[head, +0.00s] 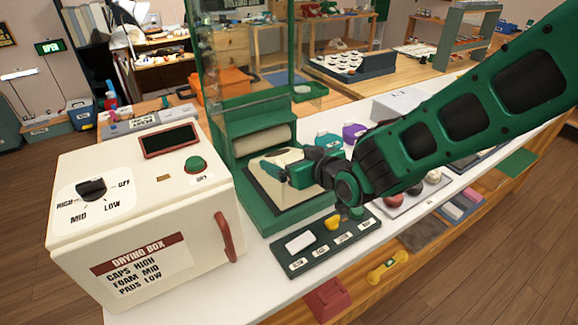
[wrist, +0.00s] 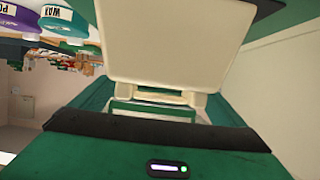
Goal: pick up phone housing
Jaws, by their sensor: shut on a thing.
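The phone housing is a cream shell (head: 270,161) in the head view, at the green frame with the roller. It fills the upper middle of the wrist view (wrist: 160,45). My gripper (head: 290,172) reaches in from the right and is shut on the cream housing. My fingers partly cover the housing in the head view. I cannot tell whether the housing touches the bed below it.
The white drying box (head: 150,215) stands close on the left. The green frame (head: 228,165) has a glass upper part. A dark labelled tray (head: 330,250) with small pieces lies in front. Purple and teal tubs (head: 353,131) stand behind my gripper.

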